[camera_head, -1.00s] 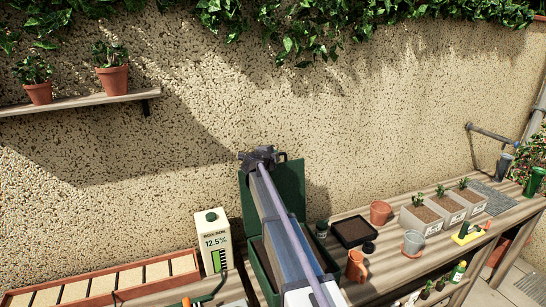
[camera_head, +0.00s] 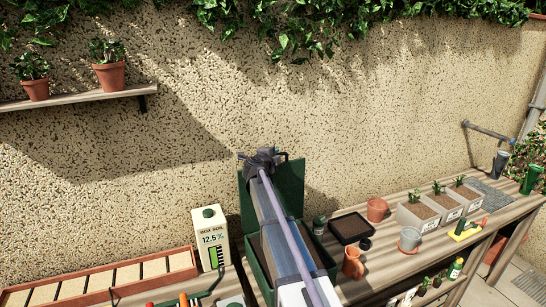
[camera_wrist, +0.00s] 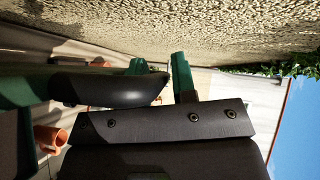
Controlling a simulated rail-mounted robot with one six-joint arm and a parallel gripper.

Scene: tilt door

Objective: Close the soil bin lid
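The green soil bin (camera_head: 257,270) stands on the bench, with dark soil inside. Its green lid (camera_head: 292,180) stands up open at the back, near the wall. My gripper (camera_head: 265,155) is at the lid's top edge, and my arm reaches over the bin and hides much of its inside and the lid. In the wrist view, a dark rounded finger and a bolted dark plate fill the middle, with a green upright edge (camera_wrist: 182,78), likely the lid, beyond them. I cannot tell whether my gripper touches the lid or how far its fingers are apart.
A soil carton (camera_head: 210,238) stands close left of the bin, beside a long wooden tray (camera_head: 100,278). A black soil tray (camera_head: 350,228), terracotta pots (camera_head: 353,263) and seedling boxes (camera_head: 418,216) stand to the right. The stone wall is close behind the lid.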

